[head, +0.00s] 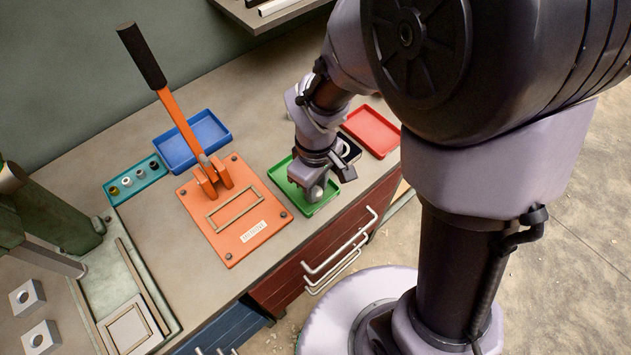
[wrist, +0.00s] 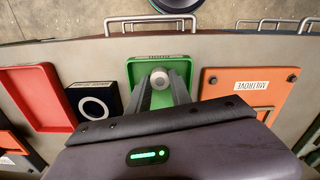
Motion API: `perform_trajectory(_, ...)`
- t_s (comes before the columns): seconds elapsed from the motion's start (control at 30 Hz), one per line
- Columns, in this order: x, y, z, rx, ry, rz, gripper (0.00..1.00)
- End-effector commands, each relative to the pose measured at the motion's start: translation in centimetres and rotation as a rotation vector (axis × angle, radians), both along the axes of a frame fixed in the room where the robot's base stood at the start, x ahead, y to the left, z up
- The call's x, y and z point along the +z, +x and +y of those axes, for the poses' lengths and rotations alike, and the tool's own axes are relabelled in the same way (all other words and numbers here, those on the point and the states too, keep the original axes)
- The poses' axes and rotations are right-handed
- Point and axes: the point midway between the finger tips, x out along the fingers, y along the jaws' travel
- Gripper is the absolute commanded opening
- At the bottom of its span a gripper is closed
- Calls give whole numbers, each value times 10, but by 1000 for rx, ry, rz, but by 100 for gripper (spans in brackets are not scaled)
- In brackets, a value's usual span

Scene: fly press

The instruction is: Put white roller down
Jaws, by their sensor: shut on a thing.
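The white roller (wrist: 160,78) shows in the wrist view between the fingertips of my gripper (wrist: 161,90), which is shut on it. It is over the green tray (wrist: 136,66). I cannot tell whether the roller touches the tray floor. In the head view my gripper (head: 315,190) points down over the green tray (head: 284,181), and the roller is hidden there.
A red tray (head: 373,132) and a black block with a white ring (wrist: 92,108) stand beside the green tray. On the other side is the orange press (head: 253,217) with its upright lever.

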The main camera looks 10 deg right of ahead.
Motion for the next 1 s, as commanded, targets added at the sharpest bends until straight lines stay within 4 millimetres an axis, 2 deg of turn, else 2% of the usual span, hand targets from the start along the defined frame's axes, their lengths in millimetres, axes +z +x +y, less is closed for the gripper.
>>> perform_trajectory(0.03, -3, 0, 0, 0, 0, 0, 0)
perform_trajectory(0.07, -2, 0, 0, 0, 0, 0, 31)
perform_trajectory(0.13, -2, 0, 0, 0, 0, 0, 45)
perform_trajectory(0.17, -2, 0, 0, 0, 0, 0, 47)
perform_trajectory(0.47, 2, 0, 0, 0, 0, 0, 47)
perform_trajectory(0.57, 19, 0, 0, -1, 1, -1, 47)
perform_trajectory(0.8, 90, 0, 0, -1, 1, -2, 47)
perform_trajectory(0.9, 109, 0, 0, 0, 1, -2, 47)
perform_trajectory(1.0, 120, 0, 0, -2, 1, -2, 47)
